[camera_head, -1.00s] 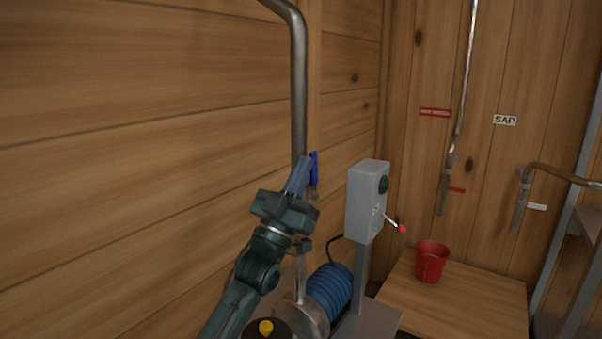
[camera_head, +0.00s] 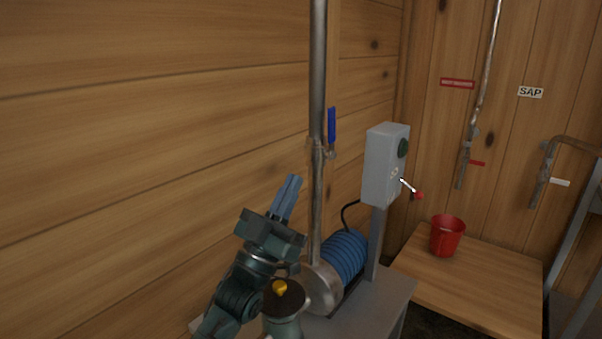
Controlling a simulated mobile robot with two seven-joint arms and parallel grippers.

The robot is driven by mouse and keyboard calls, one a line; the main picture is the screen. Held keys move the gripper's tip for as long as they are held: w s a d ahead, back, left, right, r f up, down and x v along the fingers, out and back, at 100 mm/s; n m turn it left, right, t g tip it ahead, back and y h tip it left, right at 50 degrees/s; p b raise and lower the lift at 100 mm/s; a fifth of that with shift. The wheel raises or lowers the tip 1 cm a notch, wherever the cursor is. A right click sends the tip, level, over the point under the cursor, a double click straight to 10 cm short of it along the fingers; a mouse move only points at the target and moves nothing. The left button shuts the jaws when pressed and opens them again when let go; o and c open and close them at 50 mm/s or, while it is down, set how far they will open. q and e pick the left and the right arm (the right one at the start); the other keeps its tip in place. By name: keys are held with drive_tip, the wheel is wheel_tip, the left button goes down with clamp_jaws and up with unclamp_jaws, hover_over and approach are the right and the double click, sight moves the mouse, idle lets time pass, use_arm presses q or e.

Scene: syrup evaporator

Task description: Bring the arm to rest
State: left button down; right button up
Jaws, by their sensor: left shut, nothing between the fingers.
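My left gripper (camera_head: 291,182) is in the lower middle of the head view, pointing up, its two blue fingers together with nothing between them. It is to the left of the vertical steel pipe (camera_head: 318,80) and apart from the blue valve handle (camera_head: 332,126), which stands upright along the pipe. My left arm (camera_head: 240,290) comes in from the bottom left. My right gripper is not in view.
A blue motor pump (camera_head: 344,256) sits on a grey stand (camera_head: 385,290) right of my arm. A grey switch box (camera_head: 380,165) with a red-tipped lever stands above it. A red bucket (camera_head: 446,236) is on a wooden table (camera_head: 470,285). A yellow-topped dark item (camera_head: 282,297) is close to my wrist.

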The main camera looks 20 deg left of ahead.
use_arm(q)
drive_tip(key=s+d+f+n+g+y+p, duration=0.1)
drive_tip(key=s+f+g+y+p, duration=0.2)
drive_tip(key=f, duration=0.8)
drive_tip(key=s+f+n+g+y, duration=0.15)
drive_tip(key=s+f+g, duration=0.35)
drive_tip(key=f, duration=0.6)
drive_tip(key=s+f+g+y+p, duration=0.1)
drive_tip(key=s+f+g+y, duration=0.2)
drive_tip(key=s+f, duration=1)
drive_tip(key=s+m+g, duration=0.1)
drive_tip(key=s+g, duration=0.1)
drive_tip(key=g, duration=0.1)
drive_tip(key=shift+s+g+p, duration=0.3)
drive_tip(key=shift+s, duration=0.05)
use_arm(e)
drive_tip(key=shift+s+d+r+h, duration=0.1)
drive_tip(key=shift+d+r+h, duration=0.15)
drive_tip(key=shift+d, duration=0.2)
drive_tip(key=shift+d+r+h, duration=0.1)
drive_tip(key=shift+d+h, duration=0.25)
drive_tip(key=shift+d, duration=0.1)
use_arm(q)
drive_tip(key=shift+d+f, duration=0.1)
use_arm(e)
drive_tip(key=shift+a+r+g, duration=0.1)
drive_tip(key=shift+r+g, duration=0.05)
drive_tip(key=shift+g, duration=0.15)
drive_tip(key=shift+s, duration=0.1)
